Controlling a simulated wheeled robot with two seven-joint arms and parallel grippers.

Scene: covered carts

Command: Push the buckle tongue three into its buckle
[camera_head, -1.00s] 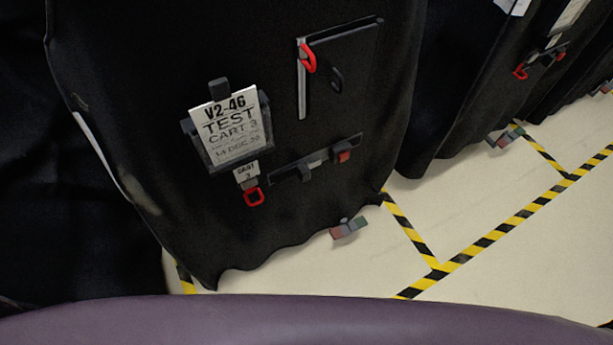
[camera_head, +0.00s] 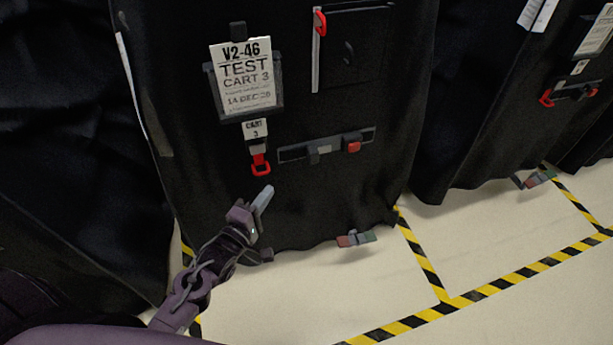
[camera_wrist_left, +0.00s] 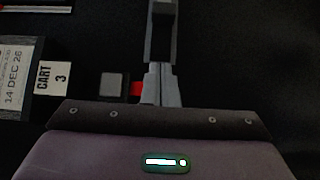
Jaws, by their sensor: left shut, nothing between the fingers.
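The buckle bar (camera_head: 330,146) is mounted low on the black cover of cart 3. It carries a dark tongue-like piece (camera_head: 314,153) left of its middle and a red block (camera_head: 353,146) near its right end, with a gap between them. My left gripper (camera_head: 267,192) is shut and empty, below and left of the bar, just under the red loop. In the left wrist view its closed fingertips (camera_wrist_left: 162,72) point at a dark part with a grey top (camera_wrist_left: 162,30), seemingly part of the bar. I cannot tell whether they touch. My right gripper is not in view.
A sign reading TEST CART 3 (camera_head: 247,76) hangs above, with a small CART 3 tag (camera_head: 255,130) and red loop (camera_head: 261,164) below it. A panel (camera_head: 350,50) is at upper right.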

